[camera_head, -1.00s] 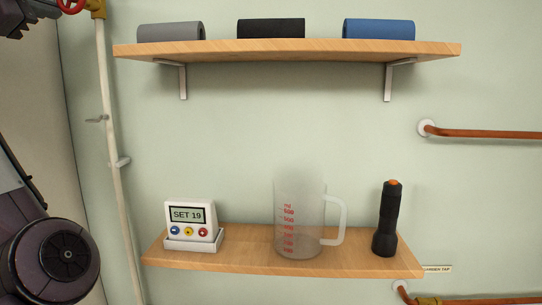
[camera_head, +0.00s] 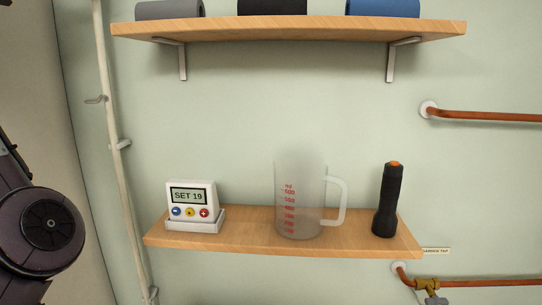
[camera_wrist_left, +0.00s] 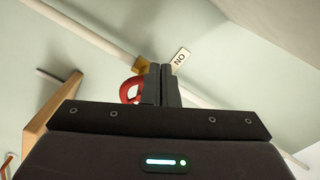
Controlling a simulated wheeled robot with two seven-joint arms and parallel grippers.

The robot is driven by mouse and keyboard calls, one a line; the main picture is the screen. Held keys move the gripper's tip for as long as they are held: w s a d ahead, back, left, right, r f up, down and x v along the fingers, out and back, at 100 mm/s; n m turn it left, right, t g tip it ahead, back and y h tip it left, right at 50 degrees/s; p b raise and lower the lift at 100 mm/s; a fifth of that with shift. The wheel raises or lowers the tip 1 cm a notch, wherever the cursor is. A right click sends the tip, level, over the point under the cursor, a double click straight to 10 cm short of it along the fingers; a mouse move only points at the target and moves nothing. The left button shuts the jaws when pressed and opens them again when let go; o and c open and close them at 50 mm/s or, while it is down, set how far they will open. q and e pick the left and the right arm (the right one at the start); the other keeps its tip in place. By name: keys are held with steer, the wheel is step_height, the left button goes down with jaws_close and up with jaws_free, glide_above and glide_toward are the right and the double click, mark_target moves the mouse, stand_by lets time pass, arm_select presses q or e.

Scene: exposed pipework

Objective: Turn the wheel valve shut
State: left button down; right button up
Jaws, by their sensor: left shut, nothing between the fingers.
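The red wheel (camera_wrist_left: 128,91) of the valve shows in the left wrist view, just left of my left gripper's fingers and partly hidden by them. Its brass body (camera_wrist_left: 141,63) sits on a white pipe (camera_wrist_left: 95,37) behind the fingertips. My left gripper (camera_wrist_left: 159,70) is shut and empty, with its tips close to the wheel; I cannot tell whether they touch it. In the head view the wheel and both grippers are out of frame, and only my left arm shows at the left edge.
A white label (camera_wrist_left: 180,60) reading "NO" is beside the fingertips. The lower shelf (camera_head: 255,245) holds a SET 19 display (camera_head: 190,198), a measuring jug (camera_head: 300,200) and a torch (camera_head: 388,200). An upper shelf (camera_head: 290,30) holds rolls. A brass tap (camera_head: 428,284) is at lower right.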

arm_select(q)
steer(key=shift+a, duration=0.1)
stand_by(0.3)
steer(key=shift+s, duration=0.1)
steer(key=s+b, duration=0.1)
steer(key=s, duration=0.1)
steer(key=s+b, duration=0.3)
steer(key=s, duration=0.1)
steer(key=shift+a, duration=0.3)
steer(key=shift+b, duration=0.3)
